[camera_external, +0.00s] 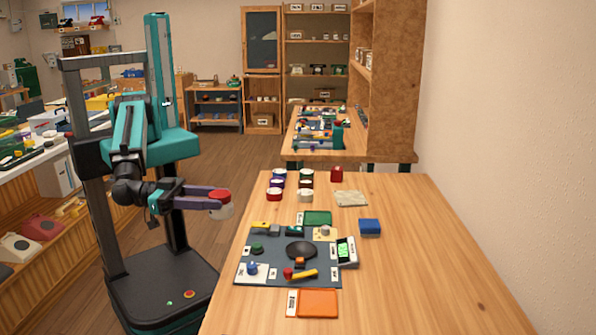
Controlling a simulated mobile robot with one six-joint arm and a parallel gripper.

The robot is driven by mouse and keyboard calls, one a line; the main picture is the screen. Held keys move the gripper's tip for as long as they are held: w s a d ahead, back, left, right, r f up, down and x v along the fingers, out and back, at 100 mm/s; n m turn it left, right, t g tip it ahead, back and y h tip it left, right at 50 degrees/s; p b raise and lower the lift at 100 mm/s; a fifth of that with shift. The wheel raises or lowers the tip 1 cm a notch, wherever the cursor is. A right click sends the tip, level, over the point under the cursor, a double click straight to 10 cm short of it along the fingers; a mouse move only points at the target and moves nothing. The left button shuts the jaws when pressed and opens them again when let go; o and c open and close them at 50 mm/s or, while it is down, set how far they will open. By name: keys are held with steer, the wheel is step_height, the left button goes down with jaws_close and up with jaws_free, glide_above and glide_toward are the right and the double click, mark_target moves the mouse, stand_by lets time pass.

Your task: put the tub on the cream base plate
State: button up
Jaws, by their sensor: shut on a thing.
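My gripper (211,201) is shut on a whitish tub (225,212) with a red top. It holds the tub in the air to the left of the table, apart from the tabletop. A small cream plate (316,238) lies at the upper right of the dark mat and has a small grey piece on it. A pale beige, mottled square (350,198) lies flat farther back on the table. I cannot tell for certain which of the two is the cream base plate.
The dark mat (243,256) carries phone parts. The table's right side is clear.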

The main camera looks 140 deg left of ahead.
mark_target(217, 192)
steer(key=shift+s+a+f+n+g+y, duration=0.2)
steer(key=shift+s+a+n+g+y, duration=0.5)
steer(key=shift+s+a, duration=0.25)
steer(key=shift+s+a+f+n+g+y, duration=0.15)
steer(key=shift+s+a+n+g+y, duration=0.55)
steer(key=shift+s, duration=0.3)
steer(key=shift+w, duration=0.1)
steer(key=shift+w+d+m+h, duration=0.25)
steer(key=shift+w+m+h, duration=0.05)
steer(key=shift+w+m, duration=0.1)
steer(key=w+d+m+t+h, duration=0.2)
steer(key=shift+w+d+r+t, duration=0.3)
steer(key=shift+w+r+t, duration=0.05)
steer(key=shift+r+t, duration=0.05)
steer(key=w+d+f+m+t+h+p, duration=0.1)
steer(key=w+d+f+m+t+h, duration=0.2)
steer(key=f+h, duration=0.3)
step_height(217, 192, down, 3)
steer(key=shift+r+m+t+p, duration=0.15)
steer(key=shift+m+t+p, duration=0.2)
steer(key=shift+m, duration=0.35)
steer(key=shift+w+f+b, duration=0.25)
steer(key=shift+w+b, duration=0.1)
steer(key=shift+b, duration=1.1)
